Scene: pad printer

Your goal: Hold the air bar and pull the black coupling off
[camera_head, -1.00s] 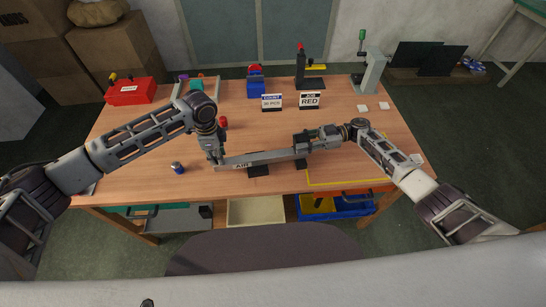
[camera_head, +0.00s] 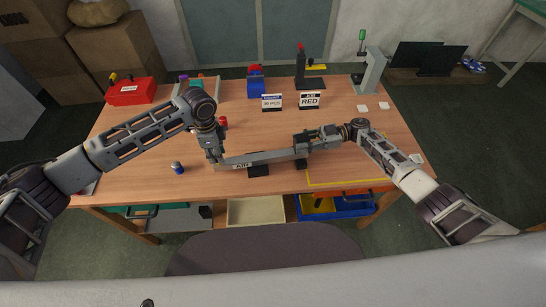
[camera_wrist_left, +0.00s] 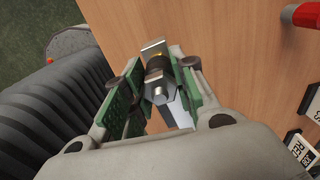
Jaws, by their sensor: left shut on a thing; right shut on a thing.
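The grey air bar (camera_head: 270,156), with an AIR label at its left end, lies across black stands near the table's front edge. My left gripper (camera_head: 217,160) points down at the bar's left end. In the left wrist view its green-padded fingers (camera_wrist_left: 160,90) are shut on the black coupling (camera_wrist_left: 156,68), which has bright metal parts at its ends. The coupling is hidden in the head view. My right gripper (camera_head: 303,143) is shut on the air bar near its right end. Whether the coupling is still joined to the bar is unclear.
A small blue can (camera_head: 178,168) stands left of my left gripper. A red toolbox (camera_head: 130,91), a blue device (camera_head: 256,85) and sign cards (camera_head: 309,101) stand farther back. A yellow outlined area (camera_head: 345,181) lies at front right. The right middle of the table is clear.

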